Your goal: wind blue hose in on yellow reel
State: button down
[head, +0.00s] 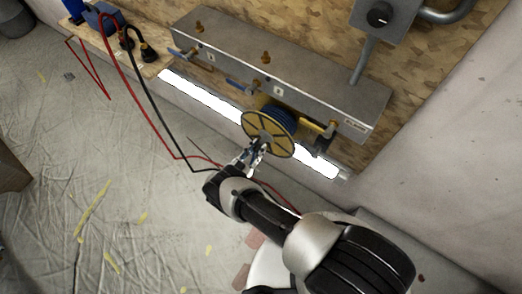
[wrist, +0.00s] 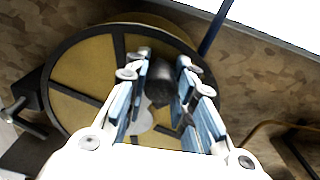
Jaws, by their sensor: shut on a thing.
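Blue hose (head: 284,115) lies wound behind the reel's face. In the wrist view the yellow reel (wrist: 75,105) fills the left and middle, and a thin blue length of hose (wrist: 213,28) runs off at the upper right. My gripper (head: 259,146) is at the reel's lower left face. In the wrist view my gripper (wrist: 163,78) is shut on a dark round crank handle (wrist: 160,85), which stands between the fingers. The fingers hide part of the reel's hub.
The grey metal box (head: 235,55) with valves is on a chipboard wall. A bright light strip (head: 205,95) runs beneath it. The sheeted floor at left is mostly open.

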jog(key=shift+w+a+r+m, duration=0.3)
jog(key=shift+w+a+m, duration=0.2)
jog(key=shift+a+m, duration=0.15)
jog(key=shift+a, duration=0.1)
jog(key=c, duration=1.3)
grip_release()
jog(key=shift+c, duration=0.2)
jog(key=shift+s+d+f, duration=0.1)
jog(key=shift+d, duration=0.15)
